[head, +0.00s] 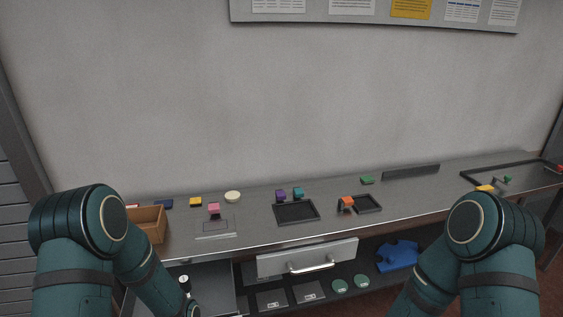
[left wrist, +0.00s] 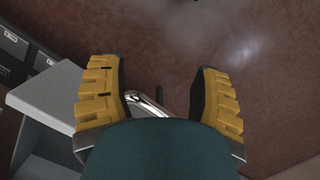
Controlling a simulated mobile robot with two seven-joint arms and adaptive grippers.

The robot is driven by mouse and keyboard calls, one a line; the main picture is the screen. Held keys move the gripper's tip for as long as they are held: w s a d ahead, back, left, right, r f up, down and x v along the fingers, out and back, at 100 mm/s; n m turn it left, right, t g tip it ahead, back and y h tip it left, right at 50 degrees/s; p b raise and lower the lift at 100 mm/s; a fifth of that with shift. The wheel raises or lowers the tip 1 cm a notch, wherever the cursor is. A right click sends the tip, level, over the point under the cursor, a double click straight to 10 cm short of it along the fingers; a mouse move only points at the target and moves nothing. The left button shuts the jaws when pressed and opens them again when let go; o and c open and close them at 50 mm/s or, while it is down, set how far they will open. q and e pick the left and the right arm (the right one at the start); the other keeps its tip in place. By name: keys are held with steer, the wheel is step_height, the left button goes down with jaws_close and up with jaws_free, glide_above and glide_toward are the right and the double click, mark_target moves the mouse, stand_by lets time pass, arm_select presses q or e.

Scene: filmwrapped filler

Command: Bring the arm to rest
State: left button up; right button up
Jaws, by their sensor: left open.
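My left arm (head: 98,240) comes in from the lower left in the head view, folded at the elbow and in front of the bench. Its gripper is outside the head view. In the left wrist view my left gripper (left wrist: 160,90) has its two yellow-padded fingers wide apart with nothing between them, above a brown floor. My right arm (head: 480,240) is folded at the lower right in the head view, and its gripper is not visible.
A steel bench (head: 340,216) carries a wooden box (head: 149,223), a dark tray (head: 297,212) and several small coloured blocks. Below it, a drawer (head: 308,259) with a bar handle stands out. A pale grey surface (left wrist: 50,98) lies left of the fingers in the left wrist view.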

arm_select(q)
steer(key=s+d+f+m+t+h, duration=0.1)
steer(key=s+d+f+m, duration=0.15)
steer(key=s, duration=0.35)
steer(key=s+d+f+m+h, duration=0.1)
steer(key=s+d+f+m, duration=0.1)
steer(key=s+d+m, duration=0.3)
steer(key=w+d+f+t+b, duration=0.1)
steer(key=w+f+b, duration=0.4)
steer(key=b, duration=0.5)
steer(key=shift+d+t, duration=0.25)
steer(key=shift+t, duration=0.35)
